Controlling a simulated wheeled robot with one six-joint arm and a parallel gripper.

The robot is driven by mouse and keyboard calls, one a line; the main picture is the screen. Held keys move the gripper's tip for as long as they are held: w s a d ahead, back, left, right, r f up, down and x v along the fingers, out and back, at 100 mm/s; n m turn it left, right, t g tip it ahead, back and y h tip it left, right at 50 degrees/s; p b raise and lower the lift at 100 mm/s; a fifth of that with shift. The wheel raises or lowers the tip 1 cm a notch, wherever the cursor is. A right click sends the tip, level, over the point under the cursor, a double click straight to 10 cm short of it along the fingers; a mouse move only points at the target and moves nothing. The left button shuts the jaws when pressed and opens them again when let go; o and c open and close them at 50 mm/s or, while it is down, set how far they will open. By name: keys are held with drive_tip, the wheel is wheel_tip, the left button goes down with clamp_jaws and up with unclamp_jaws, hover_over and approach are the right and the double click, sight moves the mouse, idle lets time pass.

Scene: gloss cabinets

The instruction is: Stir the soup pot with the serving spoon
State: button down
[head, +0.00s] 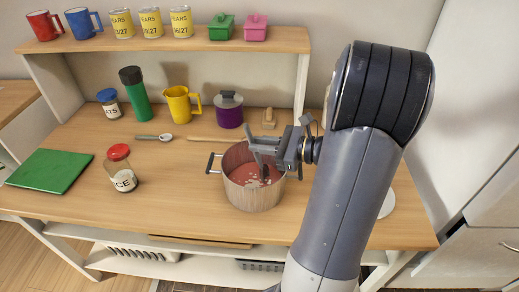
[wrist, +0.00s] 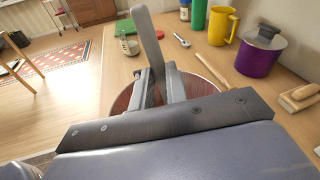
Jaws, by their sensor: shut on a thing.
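The soup pot (head: 241,195) stands on the wooden counter with reddish soup and pale bits inside. It also shows in the wrist view (wrist: 208,72), partly hidden behind my gripper. My gripper (head: 262,150) is over the pot's right side, shut on the grey handle of the serving spoon (wrist: 148,40). The handle stands up between the fingers (wrist: 162,88) and tilts slightly. In the head view a dark lower part reaches down into the pot at the soup. The spoon's bowl is not clearly visible.
A small spoon (head: 153,137) and a wooden stick (head: 208,139) lie behind the pot. A red-lidded jar (head: 121,170) and green board (head: 50,171) are left. A yellow mug (head: 178,107), purple pot (head: 229,112) and green bottle (head: 136,97) stand behind, below a shelf (head: 200,47).

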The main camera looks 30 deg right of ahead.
drive_tip(key=x, duration=0.2)
drive_tip(key=shift+w+a+r, duration=0.1)
drive_tip(key=shift+w+r, duration=0.1)
drive_tip(key=shift+w, duration=0.3)
drive_tip(key=shift+s+a, duration=0.35)
drive_tip(key=shift+s, duration=0.3)
drive_tip(key=shift+s+a, duration=0.3)
drive_tip(key=shift+s, duration=0.3)
drive_tip(key=shift+s, duration=0.1)
